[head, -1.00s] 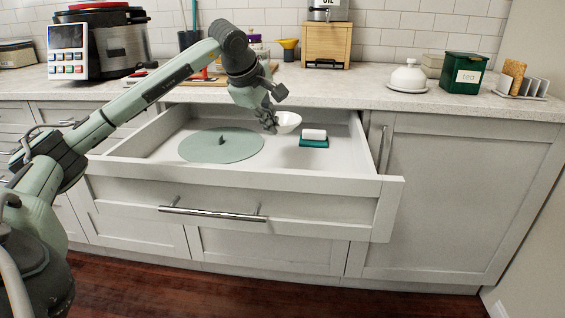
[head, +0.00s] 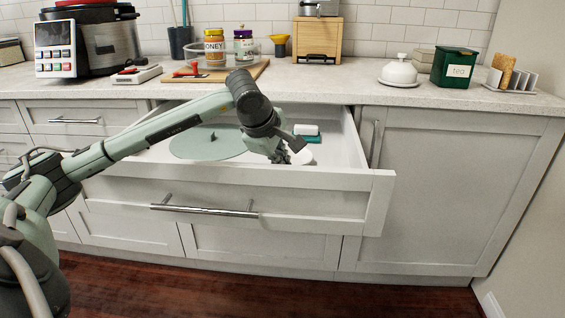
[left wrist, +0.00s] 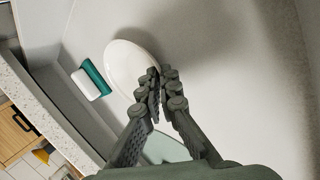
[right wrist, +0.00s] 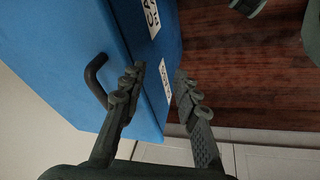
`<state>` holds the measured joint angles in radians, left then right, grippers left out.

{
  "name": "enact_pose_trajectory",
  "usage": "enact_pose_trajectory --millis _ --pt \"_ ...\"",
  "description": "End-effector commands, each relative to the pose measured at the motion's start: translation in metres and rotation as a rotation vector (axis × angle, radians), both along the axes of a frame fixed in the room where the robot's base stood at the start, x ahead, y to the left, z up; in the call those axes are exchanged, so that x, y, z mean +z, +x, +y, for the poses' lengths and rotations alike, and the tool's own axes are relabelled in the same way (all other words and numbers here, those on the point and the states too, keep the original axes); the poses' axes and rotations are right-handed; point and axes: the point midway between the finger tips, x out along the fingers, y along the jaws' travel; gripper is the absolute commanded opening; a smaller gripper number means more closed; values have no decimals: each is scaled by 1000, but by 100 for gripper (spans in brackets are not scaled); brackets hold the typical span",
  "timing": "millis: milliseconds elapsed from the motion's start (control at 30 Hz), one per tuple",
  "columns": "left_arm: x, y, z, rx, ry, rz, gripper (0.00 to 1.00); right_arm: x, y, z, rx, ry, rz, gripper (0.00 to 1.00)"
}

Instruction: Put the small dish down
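The small white dish (head: 303,157) is inside the open drawer (head: 346,150), near its front right. It also shows in the left wrist view (left wrist: 128,66), tilted in the picture. My left gripper (head: 284,158) reaches down into the drawer with its fingers closed over the dish's rim, as the left wrist view (left wrist: 160,74) shows. The cannot-see underside leaves it unclear whether the dish touches the drawer floor. My right gripper (right wrist: 158,72) is open and empty, in front of a blue container (right wrist: 150,95) with a dark handle (right wrist: 95,80).
A green and white sponge (head: 306,131) lies in the drawer behind the dish. A pale green round lid (head: 205,146) lies to the left. The drawer's front wall (head: 270,182) is close to my left gripper. The counter above holds a tea box (head: 454,68) and a butter dish (head: 398,72).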

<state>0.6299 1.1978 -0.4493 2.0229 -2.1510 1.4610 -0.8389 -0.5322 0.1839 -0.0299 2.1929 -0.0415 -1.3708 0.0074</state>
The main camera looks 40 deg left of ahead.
Motion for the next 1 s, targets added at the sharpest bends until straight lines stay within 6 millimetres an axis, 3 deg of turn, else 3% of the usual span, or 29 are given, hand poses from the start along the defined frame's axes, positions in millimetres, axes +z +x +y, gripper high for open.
enact_pose_trajectory --millis 200,300,667,800,1000 --pt "-3 0 0 0 0 -1 0 -1 -3 -1 -3 -3 11 31" --pt "-2 0 0 0 0 0 14 2 -4 0 -2 -3 9 31" --pt "1 0 0 0 0 0 14 5 -6 0 -1 -2 7 31" --pt "16 -8 -1 -2 2 -5 14 -6 -5 -1 -1 -2 13 31" --pt "53 -33 -4 -1 4 -5 14 -3 -3 -1 -2 -2 10 31"
